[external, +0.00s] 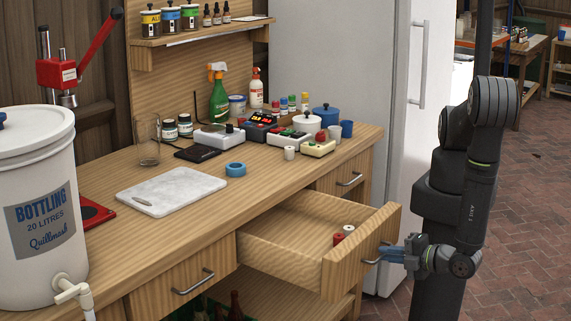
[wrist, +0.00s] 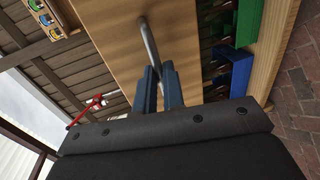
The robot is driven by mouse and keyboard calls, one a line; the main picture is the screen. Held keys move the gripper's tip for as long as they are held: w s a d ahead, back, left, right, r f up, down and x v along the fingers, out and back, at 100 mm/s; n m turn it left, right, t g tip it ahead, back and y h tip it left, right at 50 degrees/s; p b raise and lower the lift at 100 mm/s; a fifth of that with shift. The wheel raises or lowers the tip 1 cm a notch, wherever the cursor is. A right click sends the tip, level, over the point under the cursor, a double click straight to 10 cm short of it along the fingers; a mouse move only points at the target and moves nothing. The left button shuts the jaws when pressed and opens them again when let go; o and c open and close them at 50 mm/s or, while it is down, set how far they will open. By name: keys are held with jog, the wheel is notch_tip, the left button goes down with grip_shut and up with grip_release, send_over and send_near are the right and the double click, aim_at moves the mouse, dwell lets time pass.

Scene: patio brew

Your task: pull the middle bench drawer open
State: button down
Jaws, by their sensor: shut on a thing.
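The middle bench drawer (external: 342,262) stands pulled well out of the wooden bench in the external view. Its inside shows, with a red and a white small item (external: 343,233) near its front right corner. My gripper (external: 388,253) is at the drawer front, its blue fingers shut on the metal bar handle (external: 370,261). In the wrist view the handle (wrist: 148,45) runs down between the two fingers (wrist: 160,85), against the wooden drawer front (wrist: 185,35). The fingers hide part of the handle.
The left drawer (external: 185,280) and right drawer (external: 340,178) are shut. The benchtop holds a white cutting board (external: 172,190), a blue tape roll (external: 235,169) and a large bottling bucket (external: 40,200). A fridge (external: 345,70) stands behind. Brick floor right of my arm is clear.

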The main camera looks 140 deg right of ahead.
jog(key=shift+f+v, duration=0.15)
jog(key=shift+v, duration=0.7)
jog(key=shift+f+v, duration=0.2)
jog(key=shift+v, duration=0.6)
jog(key=shift+a, duration=0.1)
jog(key=c, duration=1.5)
grip_release()
jog(key=shift+c, duration=0.2)
jog(key=v, duration=1.7)
jog(key=shift+a, duration=0.15)
jog(key=x, duration=1.7)
jog(key=shift+d, duration=0.2)
